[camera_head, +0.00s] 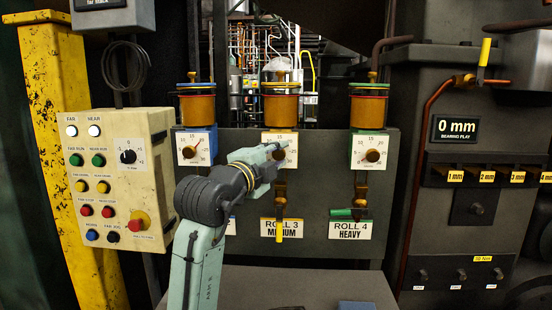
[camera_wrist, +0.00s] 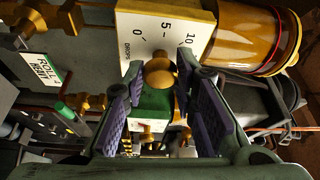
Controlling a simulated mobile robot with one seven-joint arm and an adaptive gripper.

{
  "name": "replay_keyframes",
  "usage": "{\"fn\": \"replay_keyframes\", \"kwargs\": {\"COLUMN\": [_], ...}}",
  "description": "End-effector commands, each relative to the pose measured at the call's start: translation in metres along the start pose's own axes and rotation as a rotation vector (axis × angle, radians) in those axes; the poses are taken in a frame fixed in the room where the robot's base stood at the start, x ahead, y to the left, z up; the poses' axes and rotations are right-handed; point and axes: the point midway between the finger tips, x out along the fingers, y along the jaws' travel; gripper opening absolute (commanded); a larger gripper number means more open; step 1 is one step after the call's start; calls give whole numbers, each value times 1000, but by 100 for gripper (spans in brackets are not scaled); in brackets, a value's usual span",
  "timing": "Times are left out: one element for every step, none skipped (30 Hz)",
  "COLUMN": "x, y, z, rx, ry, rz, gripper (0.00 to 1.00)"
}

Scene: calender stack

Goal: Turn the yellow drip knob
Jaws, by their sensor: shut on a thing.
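The middle oiler has an amber cup with a yellow band (camera_head: 281,100) and a white drip dial (camera_head: 268,138) below it. My gripper (camera_head: 279,152) is at this dial in the head view and hides its knob. In the wrist view, the yellow drip knob (camera_wrist: 158,73) is a round brass knob on the dial plate (camera_wrist: 165,28), which is marked 0, 5 and 10. The fingers of my gripper (camera_wrist: 160,80), with purple pads, are shut on the knob from both sides. The knob's pointer cannot be made out.
Similar dials stand left (camera_head: 193,148) on a blue box and right (camera_head: 371,151) on a green-edged box. Below the middle dial hangs a yellow valve handle (camera_head: 279,231) by the Roll 3 sign. A button box (camera_head: 122,180) and yellow post (camera_head: 62,150) stand at left.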

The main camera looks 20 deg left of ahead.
Motion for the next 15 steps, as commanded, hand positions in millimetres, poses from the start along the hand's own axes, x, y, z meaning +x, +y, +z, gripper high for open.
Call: {"fn": "replay_keyframes", "kwargs": {"x": [0,0,0,0,0,0,0,0,0,0,0,0,0,0,0], "y": [-1,-1,-1,-2,-2,-2,-2,-2,-2,-2,-2,-2,-2,-2,-2], "z": [1,1,0,0,0,0,0,0,0,0,0,0,0,0,0], "rx": [23,36,53,63,73,85,91,98,105,110,114,119,121,122,124], "ry": [-2,-2,-2,-1,-1,-1,-1,-1,-1,-1,-1,-1,-1,-1,-1], "rz": [9,14,21,25,29,33,36,39,42,44,46,47,48,49,49], "gripper": [0,0,0,0,0,0,0,0,0,0,0,0,0,0,0]}}
